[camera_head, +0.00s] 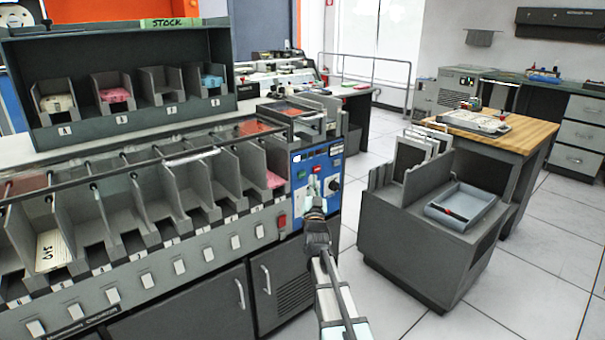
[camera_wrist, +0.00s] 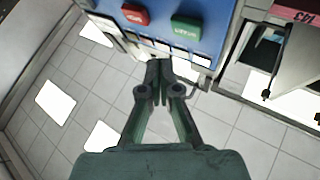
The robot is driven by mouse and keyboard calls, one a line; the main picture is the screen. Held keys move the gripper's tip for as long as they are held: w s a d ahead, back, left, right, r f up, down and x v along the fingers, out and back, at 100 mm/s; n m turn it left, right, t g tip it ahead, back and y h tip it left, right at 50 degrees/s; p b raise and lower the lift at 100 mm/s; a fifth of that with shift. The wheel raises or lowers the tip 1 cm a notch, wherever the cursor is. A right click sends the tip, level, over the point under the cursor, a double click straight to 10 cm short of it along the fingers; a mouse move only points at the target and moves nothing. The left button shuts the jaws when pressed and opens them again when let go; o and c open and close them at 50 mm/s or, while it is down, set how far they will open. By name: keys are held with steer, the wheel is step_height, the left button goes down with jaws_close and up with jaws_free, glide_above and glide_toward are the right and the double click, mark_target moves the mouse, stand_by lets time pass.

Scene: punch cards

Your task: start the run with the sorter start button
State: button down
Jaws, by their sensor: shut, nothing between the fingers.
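The sorter's blue control panel (camera_head: 322,158) is at the right end of the long grey machine. The green start button (camera_wrist: 185,27) is near the top of the wrist view, its lettering upside down. The red button (camera_wrist: 134,14) is to its left there. In the head view the green button (camera_head: 302,174) is on the panel's left part. My gripper (camera_wrist: 159,64) is shut and empty, its fingertips in front of the panel and below both buttons in the wrist picture. A gap shows between the fingertips and the green button; its depth is unclear. My gripper and arm hide part of the lower panel in the head view.
A row of grey pockets (camera_head: 165,200) runs left from the panel, some holding cards. A red switch (camera_head: 282,221) is on the machine's front edge. A grey cart (camera_head: 410,235) with a tray stands to the right, near a wooden-topped table (camera_head: 520,132). Tiled floor lies between.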

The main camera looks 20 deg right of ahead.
mark_target(302, 174)
steer(key=shift+w+a, duration=0.15)
steer(key=shift+w, duration=0.4)
steer(key=shift+w+a, duration=0.15)
steer(key=shift+w, duration=0.4)
steer(key=shift+w, duration=0.1)
stand_by(0.6)
steer(key=shift+w+a+b, duration=0.1)
steer(key=shift+w+b, duration=0.2)
steer(key=shift+b, duration=0.05)
